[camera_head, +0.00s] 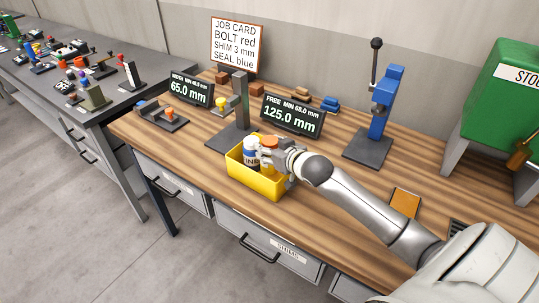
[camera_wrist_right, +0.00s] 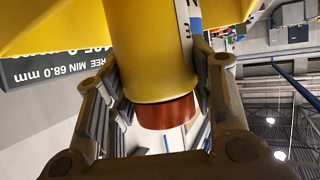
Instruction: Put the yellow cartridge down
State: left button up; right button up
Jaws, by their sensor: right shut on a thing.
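The yellow cartridge (camera_wrist_right: 148,50) is a yellow cylinder with a red-orange end (camera_wrist_right: 165,112), held between the fingers of my right gripper (camera_wrist_right: 155,100) in the wrist view. In the head view its orange top (camera_head: 269,141) shows at the yellow bin (camera_head: 258,187), and my right gripper (camera_head: 277,158) is shut on it there. The cartridge's lower part is hidden by the bin and gripper, so I cannot tell whether it touches the bin floor. A white and blue bottle (camera_head: 251,151) stands beside it in the bin. My left gripper is not in view.
A grey stand (camera_head: 241,105) is behind the bin, with displays reading 65.0 mm (camera_head: 189,89) and 125.0 mm (camera_head: 292,115). A blue press (camera_head: 383,100) stands to the right, near an orange pad (camera_head: 405,202).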

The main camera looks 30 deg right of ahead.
aim_at(269, 156)
jog(key=shift+w+f, duration=0.2)
jog(key=shift+w, duration=0.05)
notch_tip(269, 156, down, 2)
jog(key=shift+f+p, duration=0.15)
jog(key=shift+p, duration=0.45)
jog(key=shift+f, duration=0.45)
jog(key=shift+f, duration=0.1)
jog(key=o, duration=1.2)
jog(key=shift+o, duration=0.2)
